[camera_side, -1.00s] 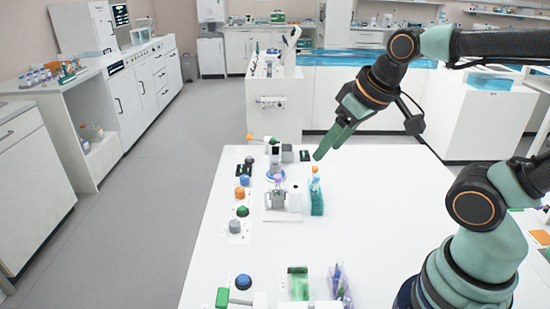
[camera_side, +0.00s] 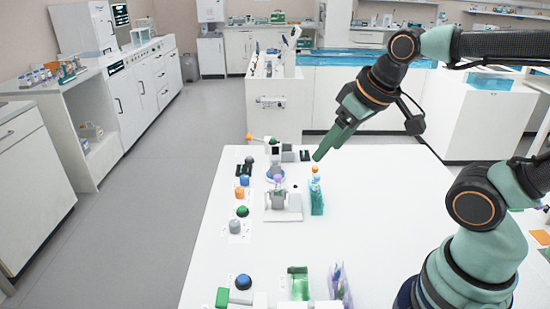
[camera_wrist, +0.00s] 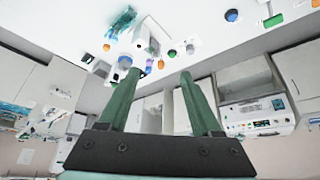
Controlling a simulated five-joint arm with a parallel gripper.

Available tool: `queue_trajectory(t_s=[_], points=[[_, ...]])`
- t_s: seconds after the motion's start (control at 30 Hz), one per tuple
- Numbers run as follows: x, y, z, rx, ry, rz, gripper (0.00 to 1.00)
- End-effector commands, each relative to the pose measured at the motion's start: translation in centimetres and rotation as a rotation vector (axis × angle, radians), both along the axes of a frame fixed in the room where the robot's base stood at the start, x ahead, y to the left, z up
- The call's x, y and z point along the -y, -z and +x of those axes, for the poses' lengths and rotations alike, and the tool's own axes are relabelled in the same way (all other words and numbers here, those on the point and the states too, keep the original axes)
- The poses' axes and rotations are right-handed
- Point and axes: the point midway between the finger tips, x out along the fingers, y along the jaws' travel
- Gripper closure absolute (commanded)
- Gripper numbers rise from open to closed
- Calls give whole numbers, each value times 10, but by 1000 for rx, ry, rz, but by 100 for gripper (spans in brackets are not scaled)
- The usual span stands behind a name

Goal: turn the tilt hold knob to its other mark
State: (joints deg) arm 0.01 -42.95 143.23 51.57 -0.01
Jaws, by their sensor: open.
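My gripper (camera_side: 319,156) hangs over the far part of the white table, right of the white instrument (camera_side: 283,206) and above the teal tube rack (camera_side: 317,206). In the wrist view its two green fingers (camera_wrist: 160,73) stand wide apart with nothing held. Left of the instrument is a line of coloured parts: a grey knob (camera_side: 235,226), a green one (camera_side: 242,211), an orange one (camera_side: 240,193) and a blue one (camera_side: 244,180). Labels and marks are too small to read, so I cannot tell which one is the tilt hold knob. My gripper touches none of them.
A blue knob (camera_side: 243,282) and a green block (camera_side: 222,297) sit near the table's front left. A green-topped holder (camera_side: 298,283) and a clear holder with purple items (camera_side: 338,284) stand to their right. The table's middle right is bare.

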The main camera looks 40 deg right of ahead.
Motion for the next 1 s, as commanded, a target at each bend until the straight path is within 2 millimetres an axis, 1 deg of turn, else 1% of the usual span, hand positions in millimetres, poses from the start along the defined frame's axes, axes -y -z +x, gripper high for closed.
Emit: queue_trajectory(t_s=[0.13,0.23,0.4,0.57,0.67,0.77,0.87,1.0], points=[[0,-5,8,-14,-24,-12,34],[-1,-14,23,-41,-72,-35,34],[-2,-28,62,-106,-195,-89,34],[-4,-32,103,-165,-318,-134,34],[-5,-29,129,-202,-395,-158,34],[-6,-22,154,-238,-475,-181,34],[-7,-10,179,-273,-554,-199,34],[-9,12,211,-319,-668,-222,34]])
